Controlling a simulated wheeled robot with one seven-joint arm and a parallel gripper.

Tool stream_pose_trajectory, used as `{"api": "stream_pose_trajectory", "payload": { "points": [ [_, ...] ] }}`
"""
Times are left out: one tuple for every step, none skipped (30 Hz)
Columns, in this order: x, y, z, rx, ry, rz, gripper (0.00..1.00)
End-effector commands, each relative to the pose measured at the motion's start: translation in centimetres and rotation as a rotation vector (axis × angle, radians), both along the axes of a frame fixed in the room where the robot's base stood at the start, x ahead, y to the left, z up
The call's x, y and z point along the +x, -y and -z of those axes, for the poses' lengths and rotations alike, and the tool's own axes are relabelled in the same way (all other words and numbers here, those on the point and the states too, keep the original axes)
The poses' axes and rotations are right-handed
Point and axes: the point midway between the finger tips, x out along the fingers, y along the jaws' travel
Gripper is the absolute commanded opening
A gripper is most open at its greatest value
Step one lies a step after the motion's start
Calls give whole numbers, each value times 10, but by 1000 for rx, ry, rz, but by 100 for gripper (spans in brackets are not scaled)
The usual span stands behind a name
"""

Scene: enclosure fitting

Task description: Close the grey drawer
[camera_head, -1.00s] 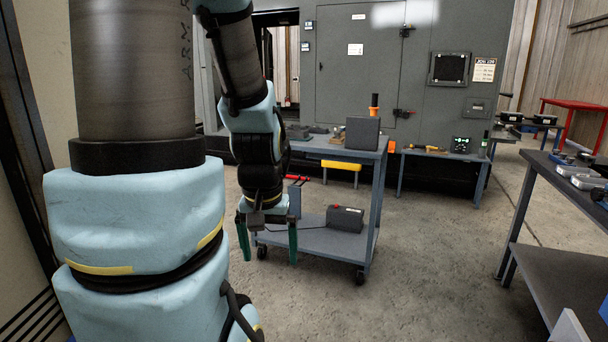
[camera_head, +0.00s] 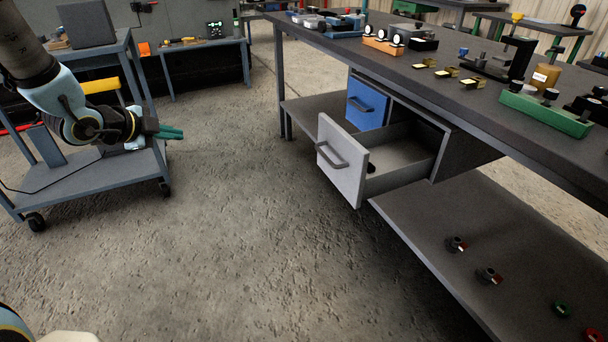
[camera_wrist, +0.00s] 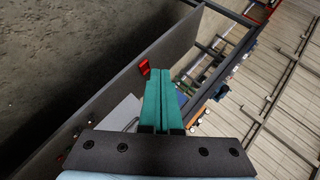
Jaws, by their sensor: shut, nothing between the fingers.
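The grey drawer (camera_head: 342,160) is pulled well out from under the dark workbench in the head view. Its light grey front has a dark bar handle, and its open tray looks mostly empty with a small dark item inside. My gripper (camera_head: 178,132) is left of the drawer, apart from it, with green fingers shut and pointing right towards it. In the wrist view the shut green fingers of my gripper (camera_wrist: 163,95) are in the middle. A light grey panel (camera_wrist: 120,114) left of them is probably the drawer front.
A blue drawer (camera_head: 366,103) sits beside the grey one, apparently shut. The workbench top (camera_head: 430,72) carries several fittings, and its lower shelf (camera_head: 425,220) holds small knobs. A wheeled cart (camera_head: 100,180) stands by my arm. Floor (camera_head: 240,200) between cart and bench is clear.

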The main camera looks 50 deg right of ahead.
Motion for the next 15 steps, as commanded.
{"api": "stream_pose_trajectory", "payload": {
  "points": [
    [-25,36,31,-49,70,193,0],
    [-40,53,37,-84,114,298,0],
    [-61,73,43,-134,167,427,0],
    [-77,84,47,-174,202,513,0],
    [-91,93,51,-212,233,588,0],
    [-109,102,54,-260,266,674,0],
    [-120,107,56,-294,289,729,0],
    [-130,111,57,-324,307,773,0],
    [-140,114,58,-357,327,821,0],
    [-147,116,58,-377,338,847,0],
    [-152,117,58,-392,346,868,0],
    [-156,119,57,-408,354,886,0],
    [-158,120,57,-415,359,894,0],
    [-160,122,57,-417,360,899,0],
    [-161,125,57,-420,362,901,0]
  ]
}}
